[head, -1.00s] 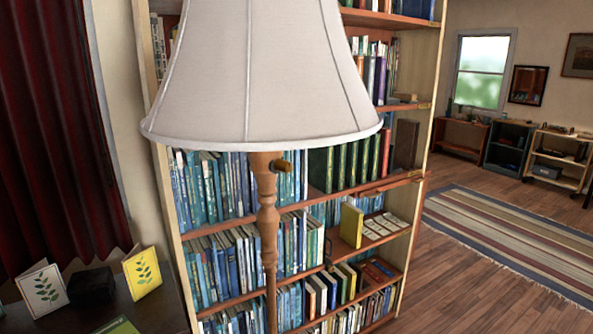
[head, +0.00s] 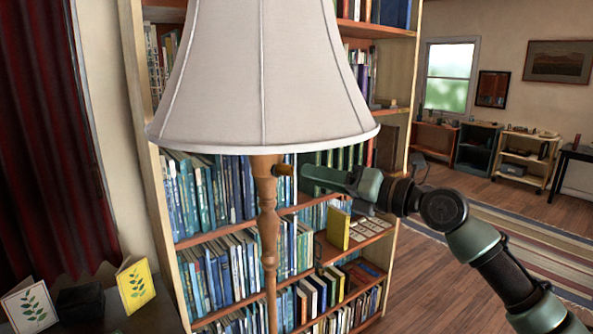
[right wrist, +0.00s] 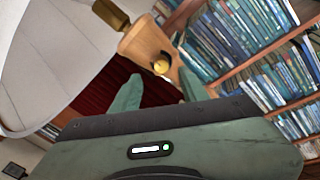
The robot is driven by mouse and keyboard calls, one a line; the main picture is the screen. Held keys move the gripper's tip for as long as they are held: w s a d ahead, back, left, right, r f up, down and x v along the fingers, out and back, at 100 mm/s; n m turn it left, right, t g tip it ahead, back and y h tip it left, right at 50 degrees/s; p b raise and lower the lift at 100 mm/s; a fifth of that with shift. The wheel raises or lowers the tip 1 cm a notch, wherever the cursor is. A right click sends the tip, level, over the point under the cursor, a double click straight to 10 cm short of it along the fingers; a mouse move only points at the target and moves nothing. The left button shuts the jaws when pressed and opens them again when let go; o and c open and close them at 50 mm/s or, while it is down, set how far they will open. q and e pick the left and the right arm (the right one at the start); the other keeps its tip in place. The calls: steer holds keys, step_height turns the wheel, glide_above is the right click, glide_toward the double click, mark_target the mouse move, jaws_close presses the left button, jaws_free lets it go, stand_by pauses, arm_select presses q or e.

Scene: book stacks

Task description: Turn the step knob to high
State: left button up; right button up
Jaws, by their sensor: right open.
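A floor lamp with a turned wooden post (head: 268,210) and a pale shade (head: 262,85) stands in front of a bookcase. A small brass-coloured knob (head: 284,169) sticks out from the right of the post, just below the shade. In the right wrist view the knob (right wrist: 161,66) shows as a round yellow end on the wooden post (right wrist: 150,44). My right gripper (head: 303,171) comes in from the right, level with the knob. In the right wrist view its fingers (right wrist: 159,78) are apart, with the knob in line between them; contact cannot be told. My left gripper is out of view.
The bookcase (head: 405,120), full of books, stands close behind the lamp. A yellow card (head: 135,286) and a white card (head: 32,306) stand at lower left beside a red curtain (head: 45,150). Open floor and a striped rug (head: 540,250) lie to the right.

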mark_target(292, 171)
steer(key=p+x, duration=0.2)
steer(key=x, duration=0.3)
steer(key=shift+w+a+r+p, duration=0.15)
steer(key=shift+w+a+p, duration=0.1)
steer(key=shift+p, duration=0.1)
steer(key=shift+w+a, duration=0.4)
steer(key=shift+a, duration=0.1)
steer(key=shift+f, duration=0.2)
steer(key=shift+d, duration=0.1)
jaws_close()
